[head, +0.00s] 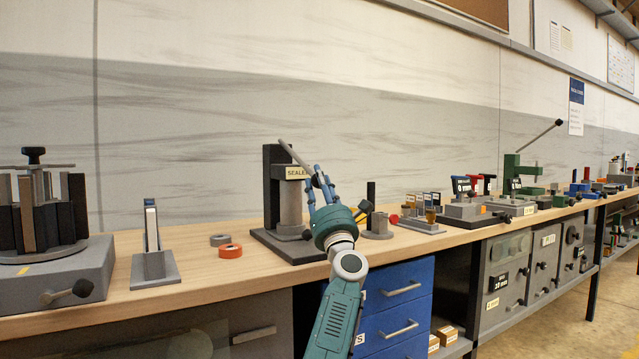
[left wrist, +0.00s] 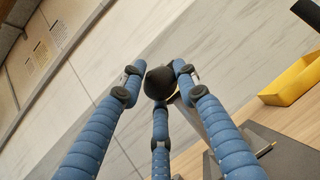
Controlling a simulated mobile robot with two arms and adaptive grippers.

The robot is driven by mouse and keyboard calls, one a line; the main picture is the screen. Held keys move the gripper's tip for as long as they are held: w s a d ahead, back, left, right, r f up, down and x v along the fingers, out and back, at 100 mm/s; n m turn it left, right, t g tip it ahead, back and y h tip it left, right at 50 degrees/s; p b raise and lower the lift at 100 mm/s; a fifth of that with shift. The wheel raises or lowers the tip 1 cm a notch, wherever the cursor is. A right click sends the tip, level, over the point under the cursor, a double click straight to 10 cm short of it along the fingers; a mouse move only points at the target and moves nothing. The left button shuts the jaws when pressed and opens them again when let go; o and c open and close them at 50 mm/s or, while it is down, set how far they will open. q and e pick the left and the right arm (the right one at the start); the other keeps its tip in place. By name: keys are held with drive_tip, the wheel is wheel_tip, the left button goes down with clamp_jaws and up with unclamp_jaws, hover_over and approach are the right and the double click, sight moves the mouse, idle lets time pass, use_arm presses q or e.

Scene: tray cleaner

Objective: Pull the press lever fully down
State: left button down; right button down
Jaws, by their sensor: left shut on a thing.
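The sealer press (head: 289,205) stands on the bench on a dark base, with a "SEALER" label and a grey column. Its grey lever (head: 296,158) slants down to the right from the top of the press towards my left gripper (head: 322,190). In the left wrist view, the blue fingers of my left gripper (left wrist: 160,85) close around the lever's black ball knob (left wrist: 159,82). The knob is mostly hidden by the fingers in the head view. My right gripper is out of view.
A round fixture (head: 40,215) and a small upright stand (head: 153,250) are at the left. An orange ring (head: 230,251) lies left of the press. Small parts and a green press (head: 521,172) with its own raised lever stand to the right. Blue drawers (head: 400,305) are under the bench.

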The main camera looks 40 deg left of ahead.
use_arm(q)
drive_tip(key=shift+w+f, duration=0.15)
drive_tip(key=shift+f, duration=0.35)
drive_tip(key=c, duration=1.3)
unclamp_jaws()
drive_tip(key=shift+a, duration=0.1)
drive_tip(key=shift+r, duration=0.15)
drive_tip(key=v, duration=1.2)
